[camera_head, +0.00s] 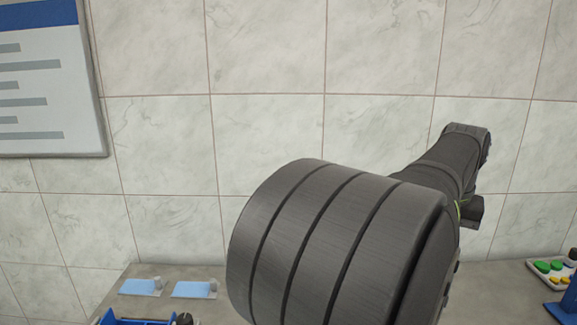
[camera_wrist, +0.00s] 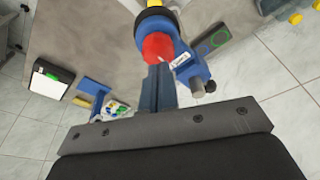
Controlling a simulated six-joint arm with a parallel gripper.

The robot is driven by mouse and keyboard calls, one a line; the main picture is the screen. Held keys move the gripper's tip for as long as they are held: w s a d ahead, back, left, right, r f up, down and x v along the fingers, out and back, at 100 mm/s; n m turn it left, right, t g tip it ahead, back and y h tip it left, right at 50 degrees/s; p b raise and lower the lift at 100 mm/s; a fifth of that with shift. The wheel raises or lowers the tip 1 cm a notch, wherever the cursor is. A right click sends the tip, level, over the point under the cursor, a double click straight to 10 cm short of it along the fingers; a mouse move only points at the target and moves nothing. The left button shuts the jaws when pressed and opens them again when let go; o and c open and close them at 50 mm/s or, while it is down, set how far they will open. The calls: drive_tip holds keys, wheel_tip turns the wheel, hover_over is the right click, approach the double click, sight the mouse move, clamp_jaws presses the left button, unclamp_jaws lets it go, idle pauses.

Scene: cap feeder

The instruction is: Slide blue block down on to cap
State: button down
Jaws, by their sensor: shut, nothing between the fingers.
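In the wrist view my gripper (camera_wrist: 158,70) is shut and empty, its fingers pointing up the picture. A rounded red part (camera_wrist: 157,47) shows just beyond the fingertips; I cannot tell whether they touch. A blue block (camera_wrist: 187,64) with a small white label is right of the fingertips, next to the red part. A grey cylinder (camera_wrist: 200,86) sits at the block's lower end. I cannot make out which part is the cap. In the head view my dark arm fills the middle, and my fingertips and the red part do not show.
Blue equipment (camera_head: 566,303) and a tray of green and yellow pieces (camera_head: 550,270) stand at the right. Two light blue plates (camera_head: 140,287) lie on the left of the grey table. A tiled wall stands behind.

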drive_tip(key=shift+f, duration=0.15)
drive_tip(key=shift+f, duration=6.05)
drive_tip(key=shift+r, duration=3.55)
wheel_tip(320, 180, down, 7)
drive_tip(key=shift+f, duration=0.1)
drive_tip(key=shift+r, duration=0.5)
drive_tip(key=shift+r, duration=4.1)
